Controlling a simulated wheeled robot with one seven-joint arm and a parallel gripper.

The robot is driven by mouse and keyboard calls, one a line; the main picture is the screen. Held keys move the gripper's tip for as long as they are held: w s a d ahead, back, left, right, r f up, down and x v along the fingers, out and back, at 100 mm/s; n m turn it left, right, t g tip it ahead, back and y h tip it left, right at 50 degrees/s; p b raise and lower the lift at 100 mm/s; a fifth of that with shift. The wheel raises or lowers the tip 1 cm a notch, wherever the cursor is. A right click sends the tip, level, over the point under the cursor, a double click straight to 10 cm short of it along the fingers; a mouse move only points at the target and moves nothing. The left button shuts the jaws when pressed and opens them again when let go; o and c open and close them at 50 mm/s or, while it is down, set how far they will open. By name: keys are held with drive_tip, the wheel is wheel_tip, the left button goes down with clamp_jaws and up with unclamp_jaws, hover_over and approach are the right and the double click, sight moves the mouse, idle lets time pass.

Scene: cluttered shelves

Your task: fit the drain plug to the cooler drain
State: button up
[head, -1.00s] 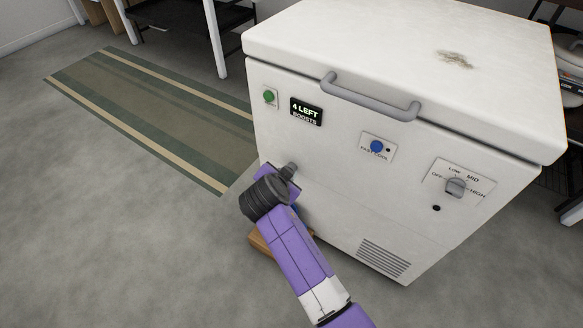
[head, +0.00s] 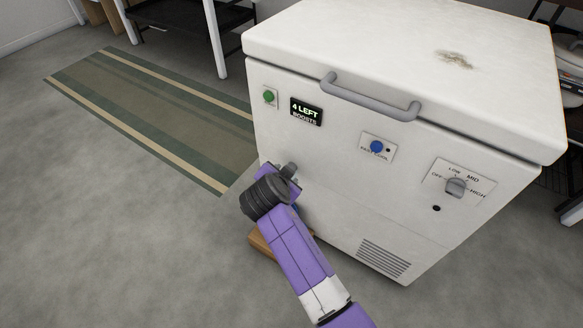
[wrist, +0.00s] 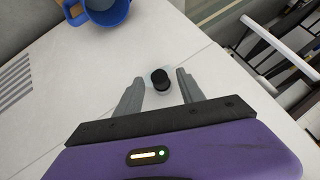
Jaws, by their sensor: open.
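The white cooler (head: 330,205) stands with its front panel facing me. In the wrist view a short black cylindrical cap (wrist: 160,77) sits on a pale round base against the cooler's white front face (wrist: 205,85). I cannot tell whether the cap is the drain plug and the base the drain. My gripper (wrist: 158,76) is open, with one grey finger on each side of the cap and gaps showing. In the head view my gripper (head: 289,170) is low at the cooler's front left, and my wrist hides the cap and drain area.
A blue mug-like container (wrist: 88,14) is near the cooler front in the wrist view. A wooden block (head: 263,243) lies on the floor below my arm. The cooler front has a handle (head: 370,98), knob (head: 455,187) and vent (head: 384,260). A striped mat (head: 150,110) lies at left.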

drive_tip(key=s+a+r+n+t+y+p, duration=0.2)
drive_tip(key=s+a+r+n+y, duration=0.15)
drive_tip(key=r, duration=0.25)
drive_tip(key=s+a+r+n+t+y+p, duration=0.2)
drive_tip(key=s+a+r+n, duration=0.1)
drive_tip(key=r+n, duration=0.15)
drive_tip(key=s+d+r+t+h, duration=0.1)
drive_tip(key=s+d+r, duration=0.1)
drive_tip(key=s+d, duration=0.9)
drive_tip(key=s+d+r+n+h, duration=0.1)
drive_tip(key=s+d+r, duration=0.3)
drive_tip(key=s, duration=1.3)
drive_tip(key=s+d+r+t+h, duration=0.1)
drive_tip(key=s+d, duration=0.8)
drive_tip(key=s, duration=0.6)
wheel_tip(320, 180, up, 31)
drive_tip(key=w+p, duration=0.1)
drive_tip(key=p, duration=2.9)
drive_tip(key=shift+p, duration=0.35)
